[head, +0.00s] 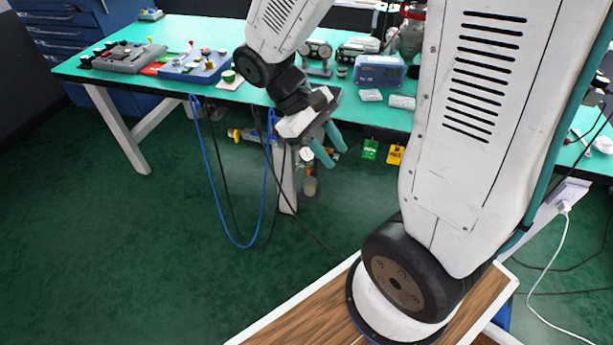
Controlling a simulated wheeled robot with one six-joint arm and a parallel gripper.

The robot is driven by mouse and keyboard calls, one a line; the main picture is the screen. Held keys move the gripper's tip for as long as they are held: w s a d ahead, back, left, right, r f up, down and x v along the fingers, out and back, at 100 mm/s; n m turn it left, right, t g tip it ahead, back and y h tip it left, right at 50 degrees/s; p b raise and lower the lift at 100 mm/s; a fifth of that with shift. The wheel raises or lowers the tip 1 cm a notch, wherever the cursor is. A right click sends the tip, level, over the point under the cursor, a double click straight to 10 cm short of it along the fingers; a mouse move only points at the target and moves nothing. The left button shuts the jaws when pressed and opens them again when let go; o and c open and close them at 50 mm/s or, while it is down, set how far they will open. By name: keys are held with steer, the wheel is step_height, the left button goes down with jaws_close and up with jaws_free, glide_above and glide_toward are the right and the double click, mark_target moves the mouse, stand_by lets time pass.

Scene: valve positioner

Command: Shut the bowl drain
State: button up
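A small air unit with a round gauge (306,154) hangs below the workbench, next to a bench leg. Under it is a brownish bowl (310,186); its drain is too small to make out, and I cannot tell whether it is open or shut. My gripper (337,157) points down and to the right, in front of the bench edge. Its two teal fingers are apart with nothing seen between them. In the picture the fingers are above and right of the bowl, and the gripper covers part of the unit's upper area.
The green-topped workbench (220,33) carries control boxes, gauges and a blue device (380,71). A blue hose (215,185) and dark cables hang in front of it. Green (370,149) and yellow (395,154) tags hang at its edge. The floor (130,250) at left is clear.

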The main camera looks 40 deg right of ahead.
steer(key=w+d+f+n+g+h, duration=0.1)
steer(key=w+d+f+n+h, duration=0.25)
steer(key=f, duration=0.25)
steer(key=w+d+f+n+g+h, duration=0.1)
steer(key=w+d+f+n+h, duration=0.1)
steer(key=w+d+f+h, duration=0.3)
steer(key=n+t+h, duration=0.2)
steer(key=n+t, duration=1.6)
steer(key=t, duration=0.1)
glide_toward(308, 173)
steer(key=x, duration=0.8)
steer(key=shift+w+d, duration=0.3)
steer(key=shift+f+m, duration=0.1)
steer(key=shift+m, duration=0.15)
jaws_close()
